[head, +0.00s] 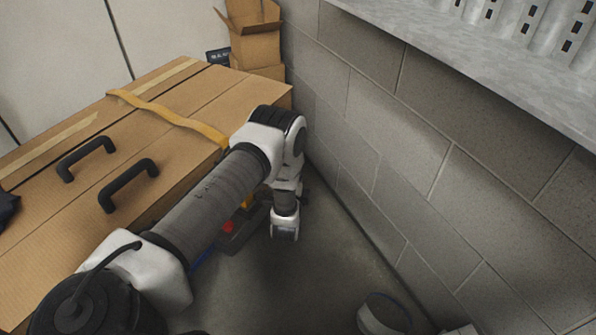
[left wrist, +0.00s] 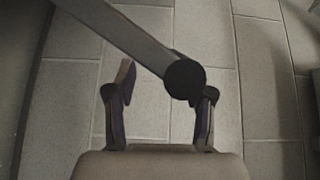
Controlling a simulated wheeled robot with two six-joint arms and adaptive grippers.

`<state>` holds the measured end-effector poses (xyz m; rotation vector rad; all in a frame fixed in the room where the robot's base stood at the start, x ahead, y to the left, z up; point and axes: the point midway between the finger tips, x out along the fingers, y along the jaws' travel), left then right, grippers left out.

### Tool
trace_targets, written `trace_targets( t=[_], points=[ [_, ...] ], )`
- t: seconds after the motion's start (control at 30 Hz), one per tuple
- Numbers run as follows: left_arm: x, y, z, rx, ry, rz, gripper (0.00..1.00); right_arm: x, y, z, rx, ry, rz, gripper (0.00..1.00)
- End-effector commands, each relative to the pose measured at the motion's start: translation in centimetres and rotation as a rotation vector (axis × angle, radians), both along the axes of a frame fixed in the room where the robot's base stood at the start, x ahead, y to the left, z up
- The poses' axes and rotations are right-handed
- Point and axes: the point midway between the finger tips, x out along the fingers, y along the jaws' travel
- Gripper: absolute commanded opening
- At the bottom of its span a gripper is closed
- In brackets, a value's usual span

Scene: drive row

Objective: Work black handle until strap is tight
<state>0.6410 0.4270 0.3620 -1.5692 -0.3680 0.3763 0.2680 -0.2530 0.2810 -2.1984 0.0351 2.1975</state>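A yellow strap (head: 165,112) lies slackly curved across a large brown carton (head: 205,92) and runs over its near edge behind my left arm. Beside the carton, a dark tensioner body (head: 240,238) with a red part (head: 229,227) and a bit of yellow shows low, partly hidden by my arm. In the left wrist view, a black handle (left wrist: 185,80) with a round end slants in from the upper left. My left gripper (left wrist: 165,82) is open, its fingers apart on either side of the handle's end; contact cannot be told. My right gripper is not in view.
Two black grab handles (head: 128,185) stand on the carton top. A block wall (head: 390,130) runs close along the right, with a grey ledge (head: 480,50) above. Smaller boxes (head: 255,45) stand at the back.

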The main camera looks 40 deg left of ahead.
Motion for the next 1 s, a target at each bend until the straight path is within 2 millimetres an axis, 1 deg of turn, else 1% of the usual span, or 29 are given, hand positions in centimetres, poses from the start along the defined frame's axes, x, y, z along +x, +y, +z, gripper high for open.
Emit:
trace_targets(
  t=[0.13,0.23,0.37,0.5,0.63,0.77,1.0],
  points=[
    [-0.3,-0.2,-0.1,-0.001,0.003,-0.001,0.51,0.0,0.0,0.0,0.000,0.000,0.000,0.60],
    [-1.4,-0.7,-0.1,-0.001,0.005,-0.001,0.51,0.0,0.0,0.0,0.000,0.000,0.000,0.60],
    [-4.0,-2.1,-0.1,-0.001,0.007,-0.002,0.51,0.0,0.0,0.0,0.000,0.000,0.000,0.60],
    [-7.3,-3.8,0.0,0.000,0.007,-0.002,0.51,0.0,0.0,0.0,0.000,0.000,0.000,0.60],
    [-9.6,-5.0,0.1,0.000,0.004,-0.002,0.51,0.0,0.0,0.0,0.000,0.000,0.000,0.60],
    [-10.6,-5.5,0.1,0.000,0.001,0.000,0.51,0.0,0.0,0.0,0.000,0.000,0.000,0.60],
    [-10.7,-5.5,0.2,0.001,0.000,0.000,0.51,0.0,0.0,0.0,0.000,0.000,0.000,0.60]
  ],
)
